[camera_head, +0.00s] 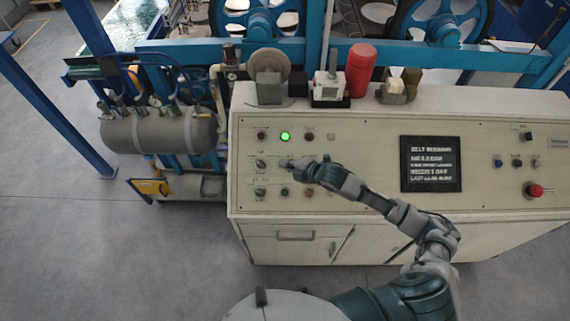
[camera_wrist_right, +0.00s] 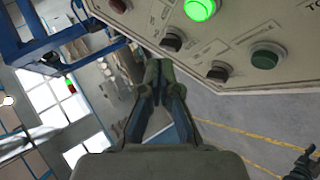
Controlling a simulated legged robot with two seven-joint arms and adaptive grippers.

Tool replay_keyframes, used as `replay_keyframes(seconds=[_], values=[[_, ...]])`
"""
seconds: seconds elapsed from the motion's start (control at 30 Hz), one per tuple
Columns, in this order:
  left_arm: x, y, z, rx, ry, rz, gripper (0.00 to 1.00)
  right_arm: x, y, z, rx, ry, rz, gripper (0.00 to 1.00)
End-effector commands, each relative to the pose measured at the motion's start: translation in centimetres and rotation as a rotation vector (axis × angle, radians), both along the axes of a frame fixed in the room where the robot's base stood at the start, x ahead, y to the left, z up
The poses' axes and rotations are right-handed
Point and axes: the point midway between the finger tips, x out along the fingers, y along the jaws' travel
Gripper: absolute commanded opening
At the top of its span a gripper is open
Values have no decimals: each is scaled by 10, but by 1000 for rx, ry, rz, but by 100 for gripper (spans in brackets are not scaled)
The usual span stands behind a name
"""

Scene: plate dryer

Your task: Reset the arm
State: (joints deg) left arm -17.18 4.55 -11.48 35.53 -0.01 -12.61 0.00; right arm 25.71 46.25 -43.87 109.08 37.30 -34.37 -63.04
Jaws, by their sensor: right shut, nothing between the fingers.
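My right arm (camera_head: 405,215) reaches across the front of the control panel (camera_head: 360,205). Its gripper (camera_head: 289,163) is over the left part of the panel, just right of a dark knob (camera_head: 260,163). In the right wrist view the fingers (camera_wrist_right: 159,68) are shut and empty. There, two dark knobs (camera_wrist_right: 172,41) lie beyond and to the right of the fingertips, and the fingers look apart from them. A lit green light (camera_head: 285,136) is above the gripper; it also shows in the right wrist view (camera_wrist_right: 200,9). My left gripper cannot be made out.
A dark screen (camera_head: 430,164) and red stop button (camera_head: 534,190) are farther right on the panel. A red cylinder (camera_head: 361,70) and small devices stand on its top ledge. A grey tank (camera_head: 160,132) stands left. Open floor (camera_head: 110,250) lies in front.

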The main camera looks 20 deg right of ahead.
Motion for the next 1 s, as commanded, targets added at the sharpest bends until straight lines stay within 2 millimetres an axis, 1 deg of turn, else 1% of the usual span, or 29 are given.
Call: replay_keyframes(seconds=[0.53, 0.57, 0.63, 0.67, 0.77, 0.83, 0.9, 1.0], values=[[0, 1, 0, 1, 0, 0, 40, 0, 1, 0, 2, 1, 0, 0], [0, 1, 0, 1, 0, 0, 40, -2, 2, -1, 5, 7, -2, 0], [0, 1, 0, 1, 0, 0, 40, -11, 10, -8, 27, 39, -14, 0], [0, 1, 0, 1, 0, 0, 40, -18, 16, -13, 44, 64, -25, 0], [0, 1, 0, 1, 0, 0, 40, -54, 39, -33, 135, 196, -107, 0], [0, 1, 0, 1, 0, 0, 40, -87, 49, -48, 219, 324, -222, 0], [0, 1, 0, 1, 0, 0, 40, -120, 49, -61, 305, 452, -375, 0], [0, 1, 0, 1, 0, 0, 40, -159, 35, -75, 397, 596, -600, 0]])
